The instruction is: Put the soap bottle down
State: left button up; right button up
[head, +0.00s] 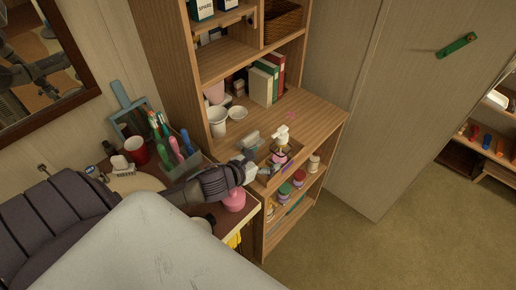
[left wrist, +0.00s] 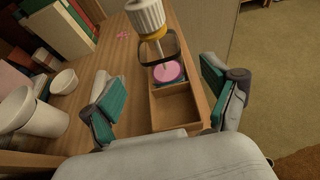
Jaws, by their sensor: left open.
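The soap bottle (head: 281,134) has a white ribbed pump top and yellow collar, with pink showing low down. It stands apparently upright in the far part of a small divided wooden tray at the shelf's front edge. In the left wrist view the bottle (left wrist: 147,18) is beyond my fingers, and the tray's near compartment (left wrist: 176,108) is empty. My left gripper (head: 257,157) is open beside the tray. In the left wrist view its teal-padded fingers (left wrist: 166,97) are wide apart with nothing held between them. My right gripper is not in view.
White cups and bowls (head: 217,122) and upright books (head: 264,82) stand on the shelf. A pink bottle (head: 234,201) stands below my left wrist. A toothbrush holder (head: 182,166) and red cup (head: 136,150) are on the counter. Open carpet (head: 370,250) lies at the right.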

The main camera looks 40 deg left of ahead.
pick_arm(q)
jog(key=v, duration=0.3)
jog(key=shift+s, duration=0.1)
dwell(0.4)
